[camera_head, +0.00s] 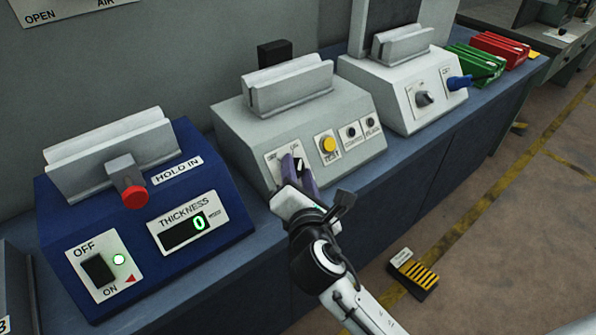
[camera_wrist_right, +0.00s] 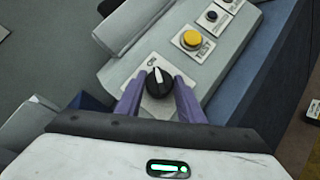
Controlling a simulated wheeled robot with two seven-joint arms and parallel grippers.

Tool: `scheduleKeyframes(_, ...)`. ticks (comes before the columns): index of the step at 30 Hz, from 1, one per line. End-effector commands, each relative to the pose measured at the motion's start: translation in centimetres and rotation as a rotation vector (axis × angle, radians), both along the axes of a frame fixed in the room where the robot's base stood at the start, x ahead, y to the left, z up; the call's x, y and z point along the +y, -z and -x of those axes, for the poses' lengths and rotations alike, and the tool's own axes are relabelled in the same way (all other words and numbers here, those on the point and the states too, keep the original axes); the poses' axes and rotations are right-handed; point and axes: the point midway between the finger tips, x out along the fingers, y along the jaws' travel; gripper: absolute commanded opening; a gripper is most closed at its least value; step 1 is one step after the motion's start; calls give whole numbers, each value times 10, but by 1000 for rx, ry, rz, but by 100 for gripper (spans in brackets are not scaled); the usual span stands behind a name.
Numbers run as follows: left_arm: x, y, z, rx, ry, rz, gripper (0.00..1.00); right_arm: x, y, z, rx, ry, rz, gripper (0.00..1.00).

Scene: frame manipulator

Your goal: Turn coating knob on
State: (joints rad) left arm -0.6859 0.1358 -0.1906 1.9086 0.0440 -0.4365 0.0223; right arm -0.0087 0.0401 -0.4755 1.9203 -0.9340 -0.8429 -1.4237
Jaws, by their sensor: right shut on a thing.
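The black knob with a white pointer (camera_wrist_right: 158,84) sits on a white plate on the front of the middle grey box (camera_head: 246,145). In the right wrist view its pointer points up the picture. My right gripper (camera_head: 298,166) is at this knob, with one purple finger on each side, and is shut on it. In the head view the fingers partly cover the knob and its plate, so its label is hard to read. My left gripper is not in view.
Right of the knob are a yellow TEST button (camera_head: 328,145) and two small black knobs. A blue box (camera_head: 80,215) with a red knob and green display stands left. A white box (camera_head: 385,80) with another knob stands right, beside green and red blocks (camera_head: 500,48).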

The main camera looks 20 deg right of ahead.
Motion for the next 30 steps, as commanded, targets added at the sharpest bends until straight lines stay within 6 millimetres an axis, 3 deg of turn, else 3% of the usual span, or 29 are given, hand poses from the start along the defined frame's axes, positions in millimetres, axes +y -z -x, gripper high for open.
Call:
scheduleKeyframes(3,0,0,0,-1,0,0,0,0,0,0,-1,1,-4,12)
scheduleKeyframes(4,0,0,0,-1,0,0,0,0,0,0,-1,1,-4,36)
scheduleKeyframes(7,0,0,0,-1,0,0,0,0,0,0,-1,1,-4,53)
scheduleKeyframes(19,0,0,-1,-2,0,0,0,0,-9,-1,-5,1,-4,53)
scheduleKeyframes(30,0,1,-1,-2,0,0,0,0,-77,-1,-7,-1,-5,53)
